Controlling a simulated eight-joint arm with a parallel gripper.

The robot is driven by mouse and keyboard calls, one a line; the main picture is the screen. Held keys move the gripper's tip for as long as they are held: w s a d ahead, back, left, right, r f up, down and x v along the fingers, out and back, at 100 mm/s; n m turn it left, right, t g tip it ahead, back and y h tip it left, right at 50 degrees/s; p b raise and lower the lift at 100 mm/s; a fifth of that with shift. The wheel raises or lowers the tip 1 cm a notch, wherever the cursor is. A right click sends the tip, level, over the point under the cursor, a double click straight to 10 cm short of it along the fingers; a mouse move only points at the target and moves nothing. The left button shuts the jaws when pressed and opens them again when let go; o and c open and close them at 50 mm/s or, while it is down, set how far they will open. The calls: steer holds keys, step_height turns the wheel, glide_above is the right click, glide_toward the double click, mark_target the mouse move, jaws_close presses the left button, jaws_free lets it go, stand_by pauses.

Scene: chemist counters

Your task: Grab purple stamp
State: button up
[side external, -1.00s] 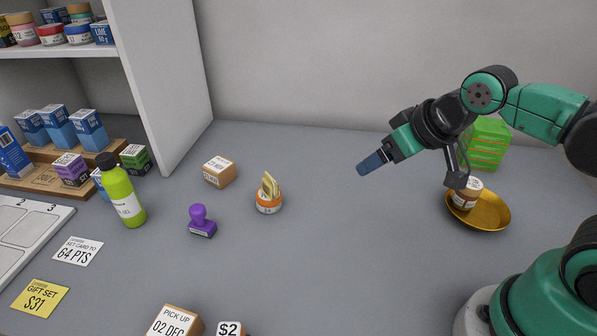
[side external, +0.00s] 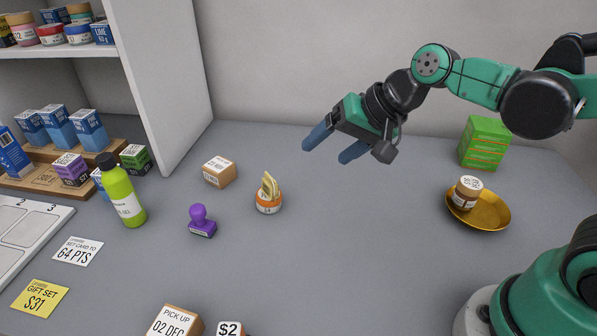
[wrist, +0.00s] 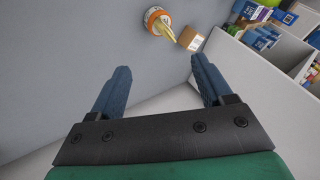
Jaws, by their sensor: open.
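The purple stamp (side external: 201,221) stands upright on the grey counter in the side external view, with its round knob on top. It lies left of the orange-and-white jar and right of the green bottle. It does not show in the wrist view. My gripper (side external: 331,147) is raised above the counter, to the upper right of the stamp and well apart from it. Its two blue fingers are spread, with nothing between them. In the wrist view the open fingers (wrist: 160,80) also show empty.
An orange-and-white jar (side external: 268,203) and a cardboard box (side external: 219,171) stand near the stamp; the jar also shows in the wrist view (wrist: 152,17). A green bottle (side external: 121,195) stands left. A gold dish (side external: 491,212) holds a brown jar (side external: 467,191). The middle counter is clear.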

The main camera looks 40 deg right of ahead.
steer(key=w+a+f+m+y, duration=0.1)
steer(key=w+a+m+y, duration=0.5)
steer(key=w+a+m, duration=0.3)
steer(key=m+g+y, duration=0.1)
steer(key=m+y, duration=0.3)
steer(key=m, duration=0.4)
glide_above(196, 207)
steer(key=s+d, duration=0.1)
steer(key=d, duration=0.2)
step_height(196, 207, down, 4)
steer(key=shift+a+f, duration=0.2)
steer(key=shift+f, duration=1.15)
step_height(196, 207, down, 3)
steer(key=shift+f, duration=0.2)
steer(key=shift+x, duration=1.15)
steer(key=shift+a+f, duration=0.2)
steer(key=shift+a, duration=0.1)
jaws_close()
